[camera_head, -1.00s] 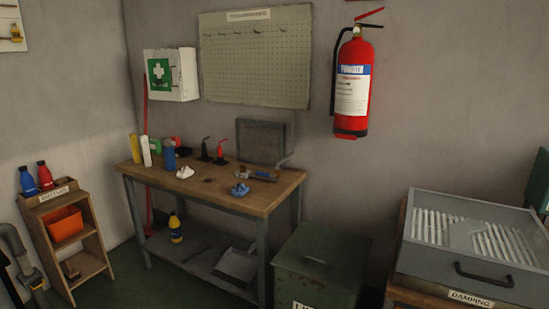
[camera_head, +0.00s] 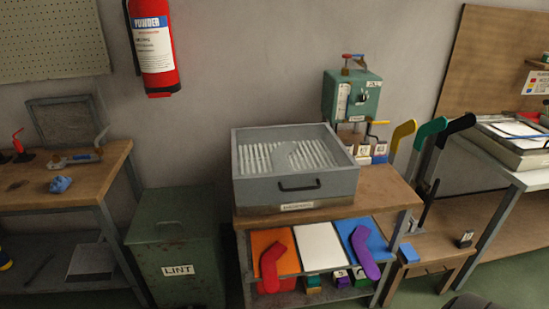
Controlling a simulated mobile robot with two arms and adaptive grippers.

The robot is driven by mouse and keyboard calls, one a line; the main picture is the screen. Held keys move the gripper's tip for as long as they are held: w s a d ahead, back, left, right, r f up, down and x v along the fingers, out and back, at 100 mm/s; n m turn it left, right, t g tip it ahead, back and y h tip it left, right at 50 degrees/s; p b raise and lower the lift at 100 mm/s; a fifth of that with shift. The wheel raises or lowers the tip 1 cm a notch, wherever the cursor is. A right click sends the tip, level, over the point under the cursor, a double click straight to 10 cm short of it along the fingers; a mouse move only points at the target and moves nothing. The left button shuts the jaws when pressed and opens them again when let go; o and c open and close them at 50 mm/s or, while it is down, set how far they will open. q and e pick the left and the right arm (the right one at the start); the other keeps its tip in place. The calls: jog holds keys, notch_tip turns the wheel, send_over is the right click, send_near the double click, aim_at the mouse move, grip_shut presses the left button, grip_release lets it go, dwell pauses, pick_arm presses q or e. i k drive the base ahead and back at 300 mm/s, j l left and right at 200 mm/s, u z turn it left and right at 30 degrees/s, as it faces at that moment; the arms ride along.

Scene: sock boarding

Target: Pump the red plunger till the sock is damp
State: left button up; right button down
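A grey damping box (camera_head: 250,187) with a black handle and a ribbed inside stands on a wooden stand at the centre. A green machine (camera_head: 368,102) behind it carries a small red-and-blue handle (camera_head: 353,57) on top. A small red item (camera_head: 18,142) stands on the left bench; I cannot tell whether either red part is the plunger. A red sock shape (camera_head: 271,268) and a purple one (camera_head: 364,254) hang over the lower shelf. Whether any sock is damp does not show. Neither gripper is in view.
A green lint bin (camera_head: 178,255) stands left of the stand. Yellow (camera_head: 402,134), green (camera_head: 430,132) and black (camera_head: 458,125) upright shapes stand at the right. A fire extinguisher (camera_head: 152,45) hangs on the wall. A white-topped table (camera_head: 525,178) is at far right.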

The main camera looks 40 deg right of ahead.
aim_at(345, 56)
jog(key=i+l, duration=0.35)
jog(key=i, duration=0.2)
jog(key=i+l, duration=0.35)
jog(key=i, duration=0.15)
jog(key=z, duration=1.7)
